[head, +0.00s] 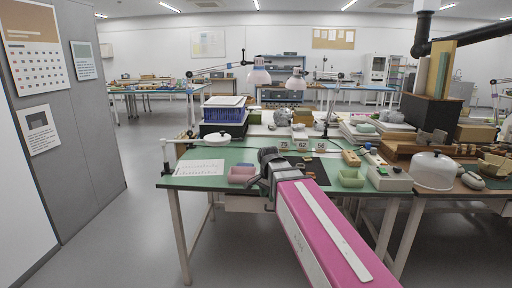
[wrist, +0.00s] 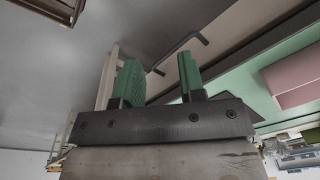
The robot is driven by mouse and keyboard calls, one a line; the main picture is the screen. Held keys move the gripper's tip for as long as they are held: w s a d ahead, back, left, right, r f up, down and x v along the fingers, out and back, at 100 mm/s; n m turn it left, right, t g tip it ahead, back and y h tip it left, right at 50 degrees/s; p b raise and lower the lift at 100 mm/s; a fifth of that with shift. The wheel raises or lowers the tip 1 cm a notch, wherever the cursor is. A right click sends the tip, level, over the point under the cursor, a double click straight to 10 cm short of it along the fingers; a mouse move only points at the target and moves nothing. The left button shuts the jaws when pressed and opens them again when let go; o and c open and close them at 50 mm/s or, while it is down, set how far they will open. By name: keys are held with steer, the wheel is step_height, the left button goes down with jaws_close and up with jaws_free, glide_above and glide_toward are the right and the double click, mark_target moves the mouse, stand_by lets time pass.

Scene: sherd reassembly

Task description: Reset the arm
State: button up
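My gripper (wrist: 160,72) shows in the wrist view with its two green fingers apart and nothing between them. In the head view my pink arm reaches forward from the lower right, and its dark end (head: 268,158) is over the front edge of the green-topped table (head: 222,155). The fingers cannot be made out there. The arm hides part of the table's front.
Number cards (head: 302,146) stand behind. Floor at left is clear.

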steer(key=s+d+f+n, duration=0.4)
steer(key=d+f, duration=0.3)
steer(key=f, duration=0.3)
steer(key=s+d+f+n+g, duration=0.1)
steer(key=s+d+f+n, duration=0.3)
steer(key=d+f, duration=0.3)
step_height(320, 180, down, 4)
steer(key=shift+s+f, duration=0.1)
steer(key=shift+s, duration=0.75)
